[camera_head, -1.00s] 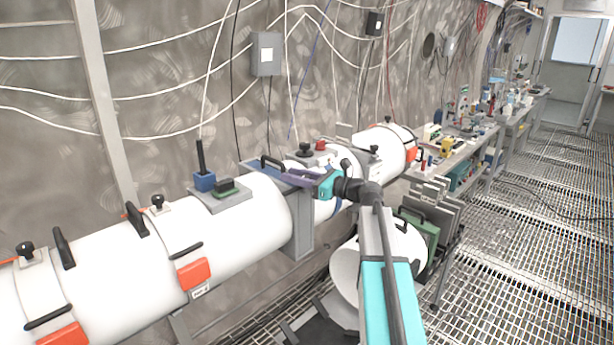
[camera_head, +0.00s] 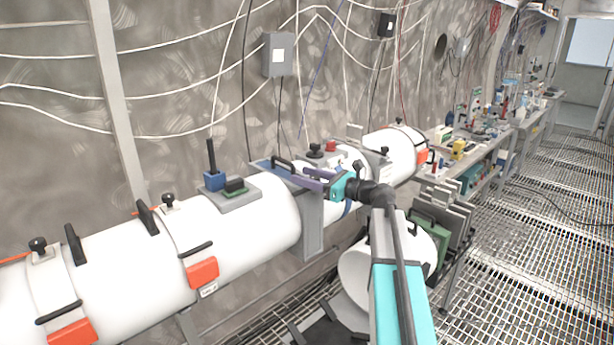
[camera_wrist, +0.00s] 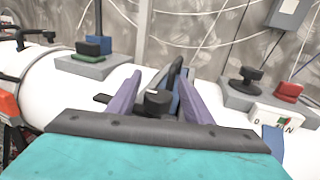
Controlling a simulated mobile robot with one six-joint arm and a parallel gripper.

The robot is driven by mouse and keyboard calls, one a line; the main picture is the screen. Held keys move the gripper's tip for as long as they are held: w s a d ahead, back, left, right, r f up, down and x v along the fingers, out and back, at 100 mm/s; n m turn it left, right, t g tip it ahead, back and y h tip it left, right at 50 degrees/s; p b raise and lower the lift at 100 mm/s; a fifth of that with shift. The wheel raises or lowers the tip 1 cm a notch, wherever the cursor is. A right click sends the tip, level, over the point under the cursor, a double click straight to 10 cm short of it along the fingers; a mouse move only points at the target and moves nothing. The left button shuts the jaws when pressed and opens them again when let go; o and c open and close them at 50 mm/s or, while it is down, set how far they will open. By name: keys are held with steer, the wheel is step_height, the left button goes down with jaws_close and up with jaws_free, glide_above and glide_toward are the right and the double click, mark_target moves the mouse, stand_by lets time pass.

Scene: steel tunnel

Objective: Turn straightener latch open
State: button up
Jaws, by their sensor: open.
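My gripper (camera_head: 302,176) reaches left over the top of the white tube (camera_head: 258,225), near the grey flange. In the wrist view its two purple fingers (camera_wrist: 158,84) stand apart, with nothing clamped between them. A black knob (camera_wrist: 157,104) shows between the fingers, its lower part hidden by the gripper body. Behind it is a blue plate with a black handle (camera_wrist: 175,74), which also shows in the head view (camera_head: 284,163). To the right, another black knob (camera_wrist: 246,80) and a red knob (camera_wrist: 289,91) stand on a grey block. I cannot tell which part is the straightener latch.
A blue block with an upright black lever (camera_head: 213,178) and a green-and-black switch (camera_head: 235,186) sit on the tube to the left. A grey wall box (camera_head: 278,54) hangs behind. A cluttered workbench (camera_head: 470,160) runs along the right; the grated floor (camera_head: 540,240) looks mostly open.

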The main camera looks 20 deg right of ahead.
steer(key=b+v, duration=0.3)
steer(key=v, duration=1)
stand_by(0.4)
